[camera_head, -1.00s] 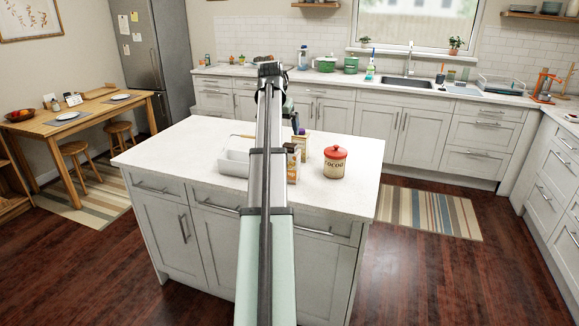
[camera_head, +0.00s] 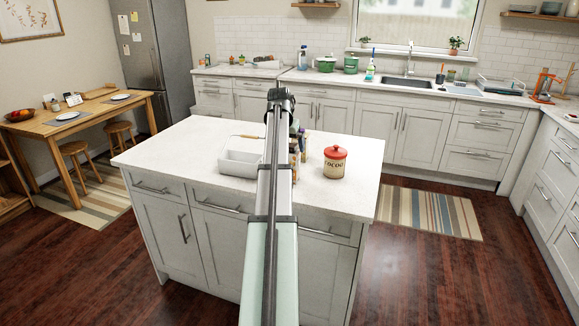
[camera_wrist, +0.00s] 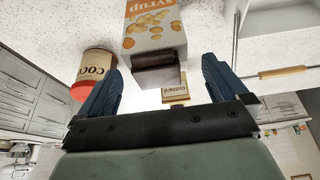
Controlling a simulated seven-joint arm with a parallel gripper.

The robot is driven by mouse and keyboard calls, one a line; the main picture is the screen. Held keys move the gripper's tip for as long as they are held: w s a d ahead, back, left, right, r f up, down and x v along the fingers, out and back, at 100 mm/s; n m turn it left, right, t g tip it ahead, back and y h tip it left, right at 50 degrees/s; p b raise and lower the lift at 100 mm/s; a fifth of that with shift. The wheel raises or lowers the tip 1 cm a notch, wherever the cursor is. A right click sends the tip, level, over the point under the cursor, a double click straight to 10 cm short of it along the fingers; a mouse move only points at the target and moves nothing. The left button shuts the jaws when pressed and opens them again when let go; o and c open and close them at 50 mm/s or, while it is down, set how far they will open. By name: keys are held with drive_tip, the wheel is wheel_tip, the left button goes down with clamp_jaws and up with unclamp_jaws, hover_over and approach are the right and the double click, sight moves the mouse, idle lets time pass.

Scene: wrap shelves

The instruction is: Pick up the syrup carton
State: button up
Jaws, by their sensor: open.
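The syrup carton (camera_wrist: 155,28), white with orange round shapes and "syrup" lettering, shows at the top middle of the wrist view. Its near end is dark grey-brown. My gripper (camera_wrist: 160,62) is open, with one blue finger on each side of the carton's near end. Gaps show between the fingers and the carton. Whether the carton is deep enough between the fingers I cannot tell. In the head view my arm covers most of the small items on the island, and I cannot make out the carton clearly there.
The cocoa tin (camera_head: 335,162) with a red lid stands right of my arm; in the wrist view it (camera_wrist: 96,68) is beside the left finger. A custard box (camera_wrist: 175,94) is beyond the carton. A white caddy (camera_head: 238,168) stands left. The island's left top is bare.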

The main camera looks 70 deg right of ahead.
drive_tip(key=x, duration=0.4)
drive_tip(key=shift+s+f, duration=0.15)
drive_tip(key=shift+f, duration=0.05)
drive_tip(key=c, duration=1.9)
drive_tip(key=shift+o, duration=0.2)
drive_tip(key=shift+r, duration=0.1)
